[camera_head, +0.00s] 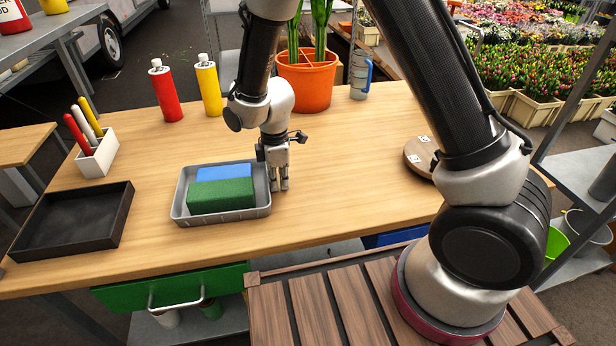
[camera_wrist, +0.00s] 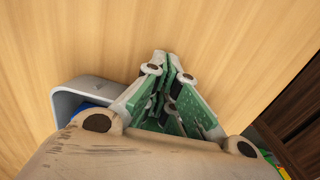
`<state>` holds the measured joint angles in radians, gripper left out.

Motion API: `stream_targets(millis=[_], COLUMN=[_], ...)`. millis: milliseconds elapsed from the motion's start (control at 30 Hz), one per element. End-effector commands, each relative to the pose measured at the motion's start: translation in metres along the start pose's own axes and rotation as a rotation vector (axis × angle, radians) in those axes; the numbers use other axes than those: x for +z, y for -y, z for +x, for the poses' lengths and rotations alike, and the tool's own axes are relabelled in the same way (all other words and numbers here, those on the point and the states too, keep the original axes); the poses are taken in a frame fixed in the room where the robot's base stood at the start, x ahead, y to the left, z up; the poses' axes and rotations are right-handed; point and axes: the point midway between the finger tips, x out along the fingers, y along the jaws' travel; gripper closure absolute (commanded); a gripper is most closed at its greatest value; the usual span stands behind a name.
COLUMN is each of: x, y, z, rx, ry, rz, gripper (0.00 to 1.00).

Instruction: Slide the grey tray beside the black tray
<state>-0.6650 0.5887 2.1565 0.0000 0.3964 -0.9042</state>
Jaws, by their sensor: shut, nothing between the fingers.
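The grey tray (camera_head: 180,205) lies on the wooden table with a blue block (camera_head: 222,172) and a green block (camera_head: 221,196) inside it. The black tray (camera_head: 120,215) lies to its left, with a strip of bare table between them. My gripper (camera_head: 279,187) is shut and empty, low by the table at the grey tray's right wall; whether it touches the wall I cannot tell. In the wrist view, my gripper (camera_wrist: 170,62) has its fingertips together over bare wood, and a corner of the grey tray (camera_wrist: 66,98) shows at left, mostly hidden by the gripper body.
A white holder (camera_head: 99,157) with pens stands behind the black tray. A red bottle (camera_head: 166,92), a yellow bottle (camera_head: 209,88) and an orange pot (camera_head: 308,83) stand at the back. A round wooden piece (camera_head: 420,155) lies at right. The table's middle right is clear.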

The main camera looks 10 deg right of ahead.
Motion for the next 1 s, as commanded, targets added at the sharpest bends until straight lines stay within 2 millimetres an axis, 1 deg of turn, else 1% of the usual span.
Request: stream_targets(millis=[33, 200, 300, 400, 500, 567, 1000], x=[-0.017, -0.067, -0.090, -0.105, -0.112, -0.113, -0.111], y=[0.000, 0.000, 0.000, 0.000, 0.000, 0.000, -0.001], z=[0.001, 0.001, 0.000, 0.000, 0.000, 0.000, 0.000], rx=[0.002, 0.001, 0.001, 0.000, 0.000, 0.000, 0.000], ry=[-0.001, -0.001, -0.001, -0.001, 0.000, 0.000, 0.000], rz=[-0.007, -0.005, -0.004, -0.001, -0.001, 0.000, 0.001], gripper=[1.00, 1.00, 1.00, 1.00, 1.00, 1.00, 1.00])
